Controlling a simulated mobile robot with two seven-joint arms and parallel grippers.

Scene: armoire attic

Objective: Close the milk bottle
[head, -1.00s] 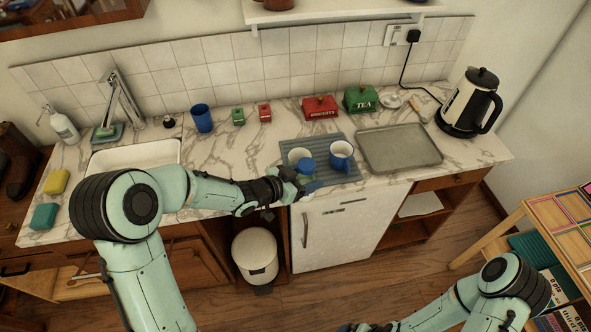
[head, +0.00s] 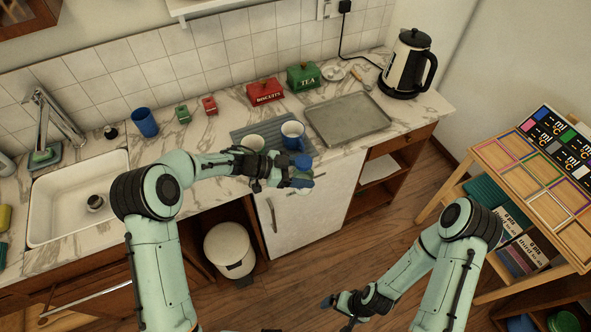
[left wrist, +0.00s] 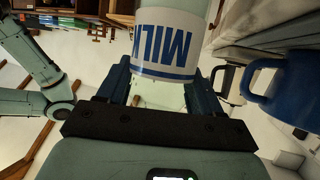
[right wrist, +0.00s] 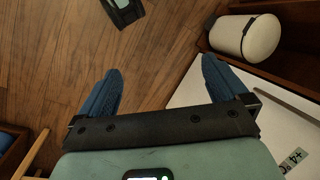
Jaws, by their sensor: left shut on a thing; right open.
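My left gripper (head: 297,176) is shut on the milk bottle, in front of the counter's front edge beside the drying mat. In the left wrist view the bottle (left wrist: 165,45) sits between the fingers, with a white band and blue upside-down "MILK" lettering. In the head view the bottle is small and mostly covered by the gripper; a rounded blue part shows there, and I cannot tell whether it is a cap or a fingertip. The bottle's mouth is not clearly visible. My right gripper (head: 343,304) is open and empty, low over the floor; its spread fingers show in the right wrist view (right wrist: 165,95).
A blue mug (head: 293,135) and a pale cup (head: 252,142) stand on the grey mat (head: 270,130), close behind the bottle. A metal tray (head: 348,118) lies right of it. A white bin (head: 229,250) stands below the counter. A wooden shelf (head: 480,160) stands at the right.

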